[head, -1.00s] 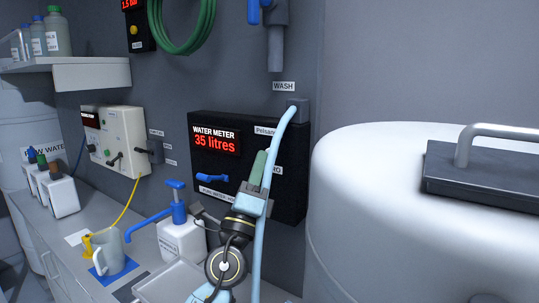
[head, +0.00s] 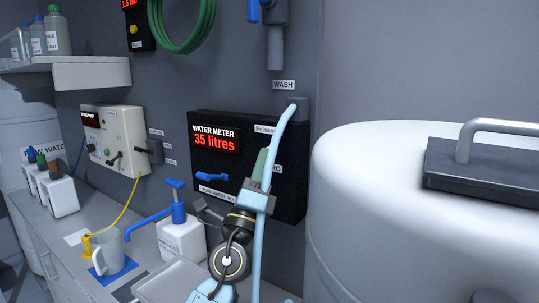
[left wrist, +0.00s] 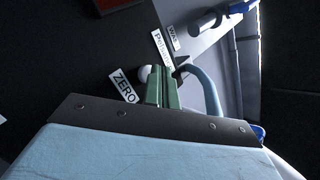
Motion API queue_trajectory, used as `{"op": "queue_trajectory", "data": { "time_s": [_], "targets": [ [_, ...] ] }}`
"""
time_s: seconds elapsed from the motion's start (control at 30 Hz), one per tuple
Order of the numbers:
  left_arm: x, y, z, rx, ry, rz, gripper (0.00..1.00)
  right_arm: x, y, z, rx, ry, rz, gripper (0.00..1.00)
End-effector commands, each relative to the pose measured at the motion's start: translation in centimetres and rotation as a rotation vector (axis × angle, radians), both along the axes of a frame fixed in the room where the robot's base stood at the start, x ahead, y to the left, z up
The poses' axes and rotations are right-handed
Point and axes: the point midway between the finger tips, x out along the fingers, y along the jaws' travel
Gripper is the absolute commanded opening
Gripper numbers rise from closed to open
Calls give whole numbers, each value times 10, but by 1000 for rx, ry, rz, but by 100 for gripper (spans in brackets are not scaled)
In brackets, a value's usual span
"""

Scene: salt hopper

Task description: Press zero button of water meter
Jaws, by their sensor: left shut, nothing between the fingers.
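The water meter (head: 222,160) is a black box on the grey wall, its red display (head: 214,142) reading 35 litres. A blue lever (head: 212,177) is on its front. The zero button is hidden behind my gripper in the head view; in the left wrist view a round white button (left wrist: 146,73) sits beside the ZERO label (left wrist: 125,86). My left gripper (head: 263,152) is shut and empty, its green fingers in front of the meter's right part. In the left wrist view the fingertips (left wrist: 158,70) are right beside the button; I cannot tell whether they touch it.
A light blue hose (head: 284,130) hangs from the wall fitting close by my left gripper. A large white tank (head: 400,190) fills the right. A white bottle with a blue pump (head: 180,238), a jug (head: 110,250) and a tray (head: 172,282) stand on the bench at left.

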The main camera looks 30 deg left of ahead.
Motion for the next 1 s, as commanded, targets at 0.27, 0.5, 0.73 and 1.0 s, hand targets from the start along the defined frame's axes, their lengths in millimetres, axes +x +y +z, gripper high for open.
{"op": "queue_trajectory", "data": {
  "time_s": [0.27, 0.5, 0.73, 1.0],
  "targets": [
    [0, 0, 0, 0, 0, 0, 0, 0, 0, 0, 0, 0, 0, 36],
    [3, 0, 0, 0, -1, 0, 0, 0, 0, -2, 0, 0, 0, 36],
    [6, -1, 0, 0, 0, 0, 0, 0, 0, -3, 0, 0, 0, 36],
    [9, -1, 0, 0, 0, 0, 0, 0, 0, -5, 0, 0, 0, 36]
  ]
}}
